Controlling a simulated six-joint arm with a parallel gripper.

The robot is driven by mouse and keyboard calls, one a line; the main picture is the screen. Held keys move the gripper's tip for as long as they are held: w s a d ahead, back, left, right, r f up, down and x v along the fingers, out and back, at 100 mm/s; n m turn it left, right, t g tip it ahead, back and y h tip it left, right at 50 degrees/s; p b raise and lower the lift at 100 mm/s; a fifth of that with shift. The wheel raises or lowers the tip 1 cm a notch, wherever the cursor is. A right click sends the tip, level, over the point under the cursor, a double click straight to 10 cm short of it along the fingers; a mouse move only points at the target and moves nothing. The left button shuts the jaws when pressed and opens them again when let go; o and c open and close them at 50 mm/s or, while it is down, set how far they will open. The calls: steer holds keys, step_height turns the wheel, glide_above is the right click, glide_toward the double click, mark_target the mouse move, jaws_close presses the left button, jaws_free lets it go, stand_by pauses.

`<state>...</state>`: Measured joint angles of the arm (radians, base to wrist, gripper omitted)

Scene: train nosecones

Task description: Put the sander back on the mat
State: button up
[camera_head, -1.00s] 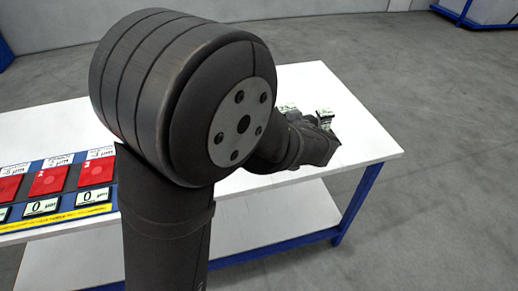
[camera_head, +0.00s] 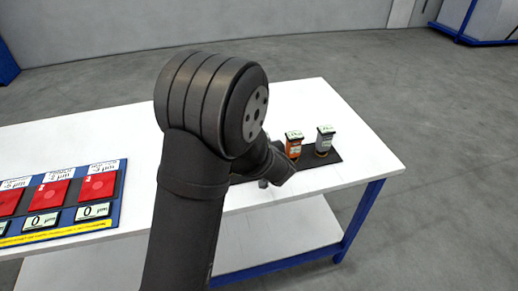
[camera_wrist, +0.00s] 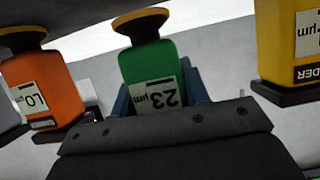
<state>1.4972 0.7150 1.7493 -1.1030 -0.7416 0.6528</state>
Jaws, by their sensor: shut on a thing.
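My gripper (camera_wrist: 160,92) is shut on a green sander (camera_wrist: 148,68) labelled 23 µm, with its bluish fingers on either side of the body. The sander's tan pad points toward the dark mat (camera_wrist: 85,18) in the wrist view; I cannot tell whether it touches it. In the head view the black mat (camera_head: 326,159) lies on the table's right part. My arm hides the gripper, the green sander and part of the mat there.
An orange sander (camera_head: 293,147) and a grey sander (camera_head: 324,141) stand on the mat. A yellow sander (camera_wrist: 288,45) is close to the green one's right in the wrist view. A blue board (camera_head: 70,215) with red pads lies at left on the white table (camera_head: 370,150).

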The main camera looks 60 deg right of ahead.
steer(key=shift+f, duration=0.95)
steer(key=o, duration=0.9)
steer(key=shift+f, duration=0.15)
steer(key=shift+s+a+r, duration=0.15)
steer(key=shift+s+r, duration=0.05)
steer(key=shift+r, duration=0.05)
steer(key=v, duration=1.1)
steer(key=shift+s+a, duration=0.2)
steer(key=shift+a, duration=0.05)
